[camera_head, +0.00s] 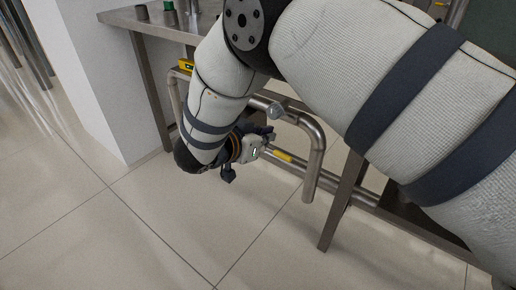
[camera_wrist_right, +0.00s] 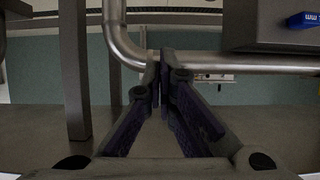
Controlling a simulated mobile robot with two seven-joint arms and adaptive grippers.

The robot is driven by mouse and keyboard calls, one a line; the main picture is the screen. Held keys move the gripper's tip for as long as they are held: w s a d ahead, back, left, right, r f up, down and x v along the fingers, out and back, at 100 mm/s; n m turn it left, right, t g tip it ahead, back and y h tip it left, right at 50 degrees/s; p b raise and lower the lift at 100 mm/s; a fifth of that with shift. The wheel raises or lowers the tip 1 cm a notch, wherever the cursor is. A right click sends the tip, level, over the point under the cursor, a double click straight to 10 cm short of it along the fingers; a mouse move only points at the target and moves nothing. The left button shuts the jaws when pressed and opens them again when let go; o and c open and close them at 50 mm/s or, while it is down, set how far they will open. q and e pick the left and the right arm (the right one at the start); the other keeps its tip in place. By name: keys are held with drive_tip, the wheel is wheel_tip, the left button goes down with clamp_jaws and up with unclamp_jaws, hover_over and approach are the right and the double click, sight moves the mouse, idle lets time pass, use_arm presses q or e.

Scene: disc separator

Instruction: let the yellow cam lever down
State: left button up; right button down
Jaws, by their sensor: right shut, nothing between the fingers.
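My right gripper (camera_head: 268,134) is low beside the steel piping, under the end of my right arm. In the right wrist view its fingers (camera_wrist_right: 160,68) are closed together at the tips with nothing between them. A small yellow piece (camera_head: 283,156) shows on the lower pipe, just right of and below the gripper. I cannot tell whether it is the cam lever or a marking. No yellow lever shows in the right wrist view, where the fingers point at a bare steel pipe (camera_wrist_right: 225,64). My left gripper is not in view.
A bent pipe (camera_head: 317,150) curves down just right of the gripper. A table leg (camera_head: 341,203) stands farther right. A yellow-and-black object (camera_head: 186,65) is up near the steel table (camera_head: 130,17). The tiled floor in front is clear.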

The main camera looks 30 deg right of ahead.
drive_tip(key=b, duration=0.2)
hover_over(283, 155)
wheel_tip(283, 155, down, 4)
drive_tip(key=shift+f, duration=0.25)
drive_tip(key=f, duration=0.1)
drive_tip(key=f+b, duration=0.1)
drive_tip(key=f, duration=0.1)
drive_tip(key=shift+a+f, duration=0.1)
drive_tip(key=shift+a, duration=0.3)
drive_tip(key=shift+s, duration=0.1)
